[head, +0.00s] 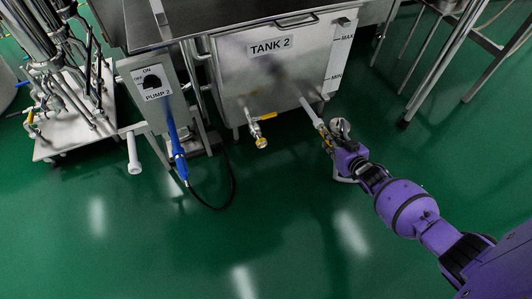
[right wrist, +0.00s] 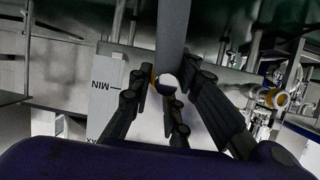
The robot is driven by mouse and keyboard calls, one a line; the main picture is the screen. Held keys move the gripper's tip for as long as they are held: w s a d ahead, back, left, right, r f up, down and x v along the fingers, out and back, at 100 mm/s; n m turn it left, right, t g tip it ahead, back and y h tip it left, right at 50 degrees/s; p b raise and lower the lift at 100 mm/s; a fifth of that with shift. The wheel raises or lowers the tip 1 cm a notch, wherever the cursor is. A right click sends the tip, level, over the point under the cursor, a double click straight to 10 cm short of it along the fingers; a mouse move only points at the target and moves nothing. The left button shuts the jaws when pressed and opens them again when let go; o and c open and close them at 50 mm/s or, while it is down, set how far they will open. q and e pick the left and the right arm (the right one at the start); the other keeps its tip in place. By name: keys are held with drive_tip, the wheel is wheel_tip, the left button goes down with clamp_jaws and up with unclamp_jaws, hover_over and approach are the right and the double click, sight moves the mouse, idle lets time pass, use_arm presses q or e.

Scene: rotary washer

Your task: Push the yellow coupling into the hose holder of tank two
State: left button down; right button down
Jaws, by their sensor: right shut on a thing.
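Tank two (head: 258,75) is the steel box with the "TANK 2" label in the head view. A pale grey tube (head: 309,109) slants from its lower front to my right gripper (head: 327,139); I cannot tell whether it is the hose holder. A little yellow, apparently the coupling (head: 326,133), shows among the fingers. In the right wrist view, the gripper fingers (right wrist: 168,105) close around a white round end with a yellow edge (right wrist: 153,77), at the end of the grey tube (right wrist: 172,30). The fingers hide how coupling and tube meet. My left gripper is out of view.
A valve with a yellow handle (head: 263,118) juts from the tank's front, left of my gripper; its yellow-rimmed outlet (right wrist: 278,99) shows in the right wrist view. A pump box (head: 158,84) with a blue-handled hose (head: 177,147) stands further left. The green floor ahead is clear.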

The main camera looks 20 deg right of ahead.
drive_tip(key=shift+w, duration=0.45)
drive_tip(key=c, duration=1.6)
unclamp_jaws()
drive_tip(key=shift+o, duration=0.2)
drive_tip(key=shift+s, duration=0.25)
drive_tip(key=v, duration=1.1)
drive_tip(key=shift+s+r, duration=0.25)
